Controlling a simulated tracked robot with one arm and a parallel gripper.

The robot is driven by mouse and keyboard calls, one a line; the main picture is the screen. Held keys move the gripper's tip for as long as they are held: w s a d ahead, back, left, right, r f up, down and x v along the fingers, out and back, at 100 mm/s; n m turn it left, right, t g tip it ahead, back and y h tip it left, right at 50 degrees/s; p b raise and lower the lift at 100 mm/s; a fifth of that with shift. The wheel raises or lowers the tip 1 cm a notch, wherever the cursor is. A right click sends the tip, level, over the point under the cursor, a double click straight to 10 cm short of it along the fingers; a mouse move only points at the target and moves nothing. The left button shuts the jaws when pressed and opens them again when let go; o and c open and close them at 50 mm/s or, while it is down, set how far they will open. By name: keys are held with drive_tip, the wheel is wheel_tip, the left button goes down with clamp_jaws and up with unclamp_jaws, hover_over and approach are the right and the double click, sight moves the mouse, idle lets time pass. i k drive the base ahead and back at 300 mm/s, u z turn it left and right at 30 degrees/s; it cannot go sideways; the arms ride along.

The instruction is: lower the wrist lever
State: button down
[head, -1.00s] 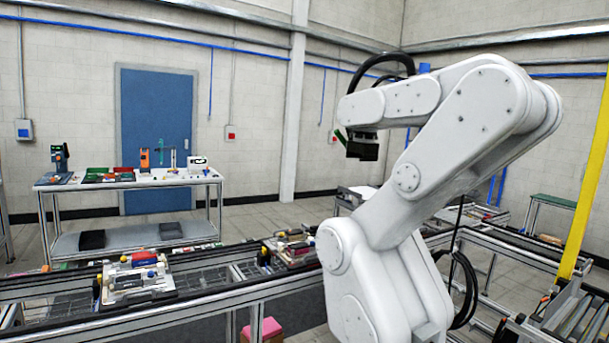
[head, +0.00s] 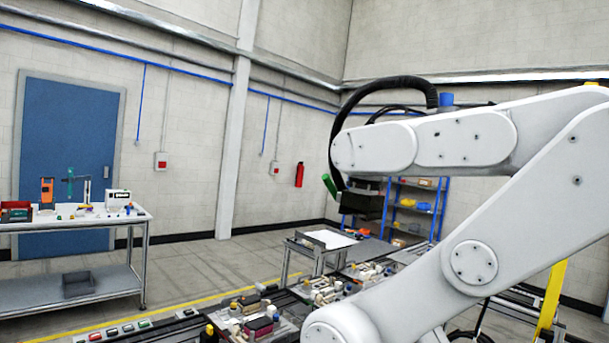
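The end of the white arm carries a dark block, my gripper (head: 362,203), which hangs in the air right of the picture's middle. A small green part (head: 330,185) sticks out beside it. Its fingers cannot be made out, so open or shut does not show. A pallet fixture (head: 258,322) with a dark red block and light clamps sits on the conveyor below, apart from the gripper. Another fixture (head: 328,288) stands farther along. I cannot pick out which part is the wrist lever; the white arm hides part of the conveyor.
A workbench (head: 75,222) with tools stands at the left in front of a blue door (head: 68,140). A small table (head: 320,240) and a blue shelf rack (head: 415,210) stand behind the conveyor. Grey floor lies open between bench and conveyor.

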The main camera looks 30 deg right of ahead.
sight(329, 183)
drive_tip(key=u, duration=0.05)
drive_tip(key=i, duration=2.7)
drive_tip(key=z, duration=2.4)
drive_tip(key=i, duration=0.3)
drive_tip(key=z, duration=0.45)
